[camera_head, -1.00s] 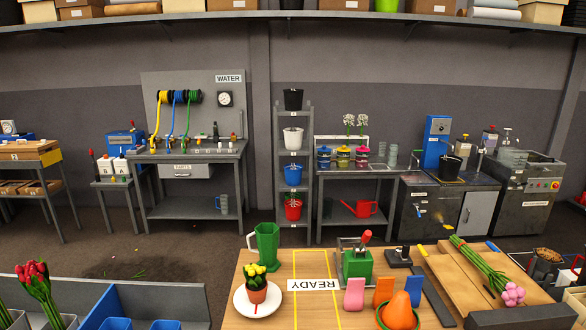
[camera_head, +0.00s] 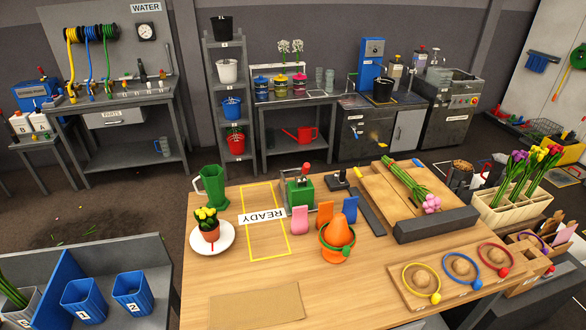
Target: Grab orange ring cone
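An orange cone (camera_head: 336,232) with a rounded tip stands on the wooden table (camera_head: 270,285), right of the READY area. Its lower part is orange too, and a green ring with a green ball (camera_head: 347,249) lies around it. To its right, a wooden tray (camera_head: 400,287) holds tan mounds, each with a ring around it: yellow (camera_head: 436,297), blue (camera_head: 475,284) and red (camera_head: 504,271). Neither of my grippers is in view.
Pink (camera_head: 299,220), orange and blue upright blocks stand just behind the cone. A dark grey bar (camera_head: 437,224) lies to the right. A potted yellow plant (camera_head: 207,224) on a white plate and a green pitcher (camera_head: 213,187) are at left. The front middle is mostly clear.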

